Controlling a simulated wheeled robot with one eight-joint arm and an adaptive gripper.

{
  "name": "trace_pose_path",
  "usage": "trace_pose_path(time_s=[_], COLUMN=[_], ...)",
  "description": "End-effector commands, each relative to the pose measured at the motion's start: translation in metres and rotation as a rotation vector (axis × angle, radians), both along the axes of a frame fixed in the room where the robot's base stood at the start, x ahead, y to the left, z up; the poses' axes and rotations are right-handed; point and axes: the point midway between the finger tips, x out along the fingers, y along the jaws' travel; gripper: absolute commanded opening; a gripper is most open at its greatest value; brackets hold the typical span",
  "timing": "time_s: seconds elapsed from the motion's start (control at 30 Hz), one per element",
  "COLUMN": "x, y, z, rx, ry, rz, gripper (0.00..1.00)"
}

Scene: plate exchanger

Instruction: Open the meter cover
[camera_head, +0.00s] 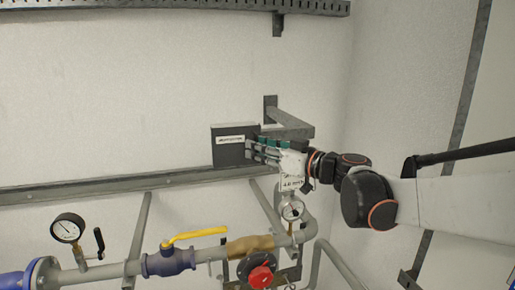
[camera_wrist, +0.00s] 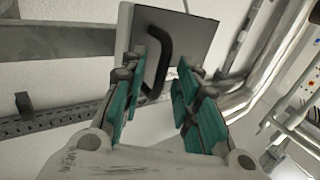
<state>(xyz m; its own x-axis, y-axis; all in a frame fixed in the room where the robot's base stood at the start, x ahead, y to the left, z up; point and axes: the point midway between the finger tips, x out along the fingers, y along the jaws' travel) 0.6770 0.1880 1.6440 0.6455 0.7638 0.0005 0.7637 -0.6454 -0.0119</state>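The meter cover (camera_head: 228,154) is a dark grey box face with a white label, mounted on the wall in the middle of the head view. In the wrist view the grey cover (camera_wrist: 190,42) fills the top centre, tilted in the picture. A black curved handle (camera_wrist: 166,45) stands out from it. My gripper (camera_head: 258,150) is at the right side of the cover. In the wrist view its teal-padded fingers (camera_wrist: 162,70) are apart, with the handle's lower end between or just beyond the tips. Whether they touch it I cannot tell. The cover appears closed.
A grey bracket (camera_head: 290,127) sticks out from the wall just above my gripper. Below are a horizontal rail (camera_head: 90,187), a pipe with a yellow-handled valve (camera_head: 168,262), a red knob (camera_head: 261,276), and gauges (camera_head: 68,228).

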Motion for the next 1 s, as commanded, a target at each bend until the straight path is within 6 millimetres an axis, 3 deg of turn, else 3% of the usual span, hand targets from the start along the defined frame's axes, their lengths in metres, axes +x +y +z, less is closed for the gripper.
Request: trace_pose_path(time_s=[0.07,0.17,0.2,0.57,1.0], x=[0.0,0.0,0.0,-0.003,-0.037], y=[0.0,0.0,0.0,0.001,0.011], z=[0.0,0.0,0.0,0.0,0.0], rx=[0.0,0.0,0.0,0.0,0.0], ry=[0.0,0.0,0.0,0.0,0.0], rz=[0.0,0.0,0.0,-0.019,-0.239], gripper=[0.24,0.02,0.0,0.0,0.0])
